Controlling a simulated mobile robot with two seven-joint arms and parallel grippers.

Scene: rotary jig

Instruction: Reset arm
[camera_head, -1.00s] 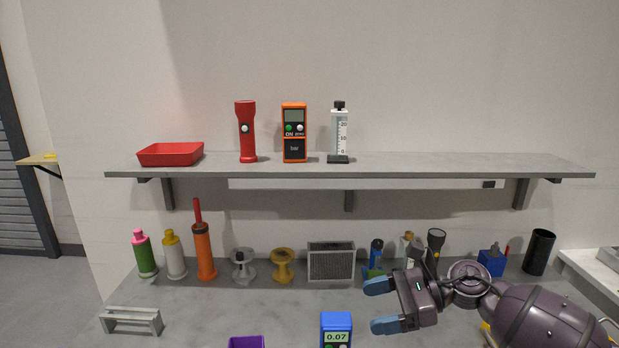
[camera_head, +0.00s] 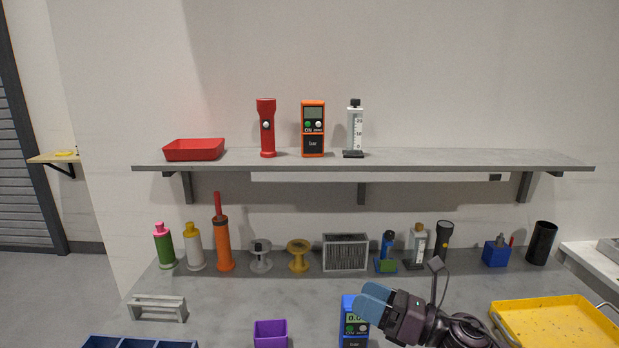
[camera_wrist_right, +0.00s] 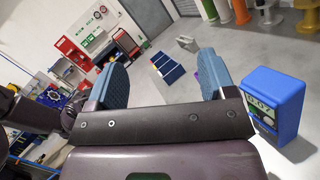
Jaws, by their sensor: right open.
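My right gripper (camera_head: 372,303) is over the front of the workbench at the lower middle right of the head view. Its blue fingers overlap the blue meter (camera_head: 352,327) in that view and hide part of its display. In the right wrist view the two fingers (camera_wrist_right: 160,82) stand apart with nothing between them. The blue meter (camera_wrist_right: 275,100) stands upright to the right of the fingers there, outside the jaws. My left gripper is in no frame.
A purple bin (camera_head: 270,334), a blue compartment tray (camera_head: 140,343) and a yellow tray (camera_head: 555,322) line the bench front. Bottles, spools and a speaker-like box (camera_head: 345,252) stand at the back. The shelf (camera_head: 450,160) above holds a red tray (camera_head: 194,150) and instruments.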

